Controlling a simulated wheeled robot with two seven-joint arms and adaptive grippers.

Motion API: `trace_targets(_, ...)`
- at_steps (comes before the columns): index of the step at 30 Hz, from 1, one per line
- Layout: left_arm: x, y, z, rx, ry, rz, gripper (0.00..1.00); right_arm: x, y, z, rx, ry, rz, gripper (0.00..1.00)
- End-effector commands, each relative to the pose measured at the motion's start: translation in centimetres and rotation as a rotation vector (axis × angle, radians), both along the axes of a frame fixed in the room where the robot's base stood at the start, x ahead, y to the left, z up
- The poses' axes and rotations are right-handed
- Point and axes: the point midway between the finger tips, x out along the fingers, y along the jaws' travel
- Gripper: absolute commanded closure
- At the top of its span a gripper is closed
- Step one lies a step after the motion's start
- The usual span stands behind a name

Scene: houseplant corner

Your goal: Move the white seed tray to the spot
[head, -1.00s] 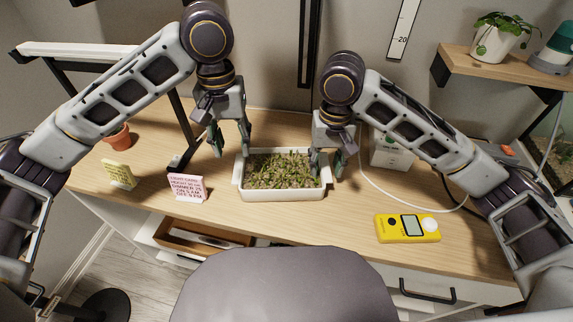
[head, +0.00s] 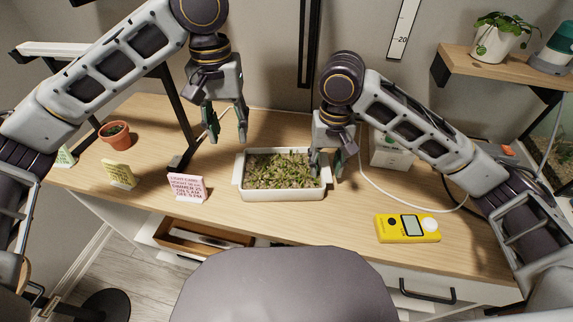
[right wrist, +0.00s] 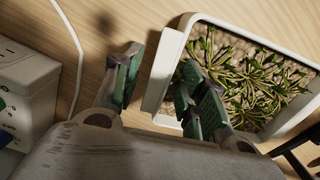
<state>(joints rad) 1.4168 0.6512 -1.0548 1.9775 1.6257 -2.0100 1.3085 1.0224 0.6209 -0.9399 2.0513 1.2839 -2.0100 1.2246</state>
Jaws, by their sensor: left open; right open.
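The white seed tray (head: 285,195), full of small green seedlings, sits on the wooden desk in the middle of the head view. My right gripper (head: 325,168) is open at the tray's right end. In the right wrist view one finger is outside the tray's end lip and the other is inside over the seedlings, with the white rim (right wrist: 165,70) between them. My left gripper (head: 228,138) is open and empty, behind and above the tray's left end, apart from it. I cannot make out a marked spot on the desk.
A pink note card (head: 187,187) and a yellow card (head: 119,174) stand left of the tray, with a terracotta pot (head: 116,136) behind. A yellow meter (head: 408,228) lies front right. A white box (head: 390,152) and cable are at right. A drawer (head: 205,238) is open below.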

Motion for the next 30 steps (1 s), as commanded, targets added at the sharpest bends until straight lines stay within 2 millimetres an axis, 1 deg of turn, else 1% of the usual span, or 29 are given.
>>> trace_targets(8, 0.0, 0.0, 0.0, 0.000, 0.000, 0.000, 0.58, 0.0, 0.0, 0.2, 0.000, -0.001, 0.000, 0.58)
trace_targets(14, 0.0, 0.0, 0.0, 0.000, 0.000, 0.000, 0.58, 0.1, 0.0, 1.1, 0.000, -0.002, 0.000, 0.58)
trace_targets(30, 0.0, 0.0, 0.0, 0.000, 0.000, 0.000, 0.58, 0.1, 0.0, 4.9, 0.000, -0.002, 0.001, 0.58)
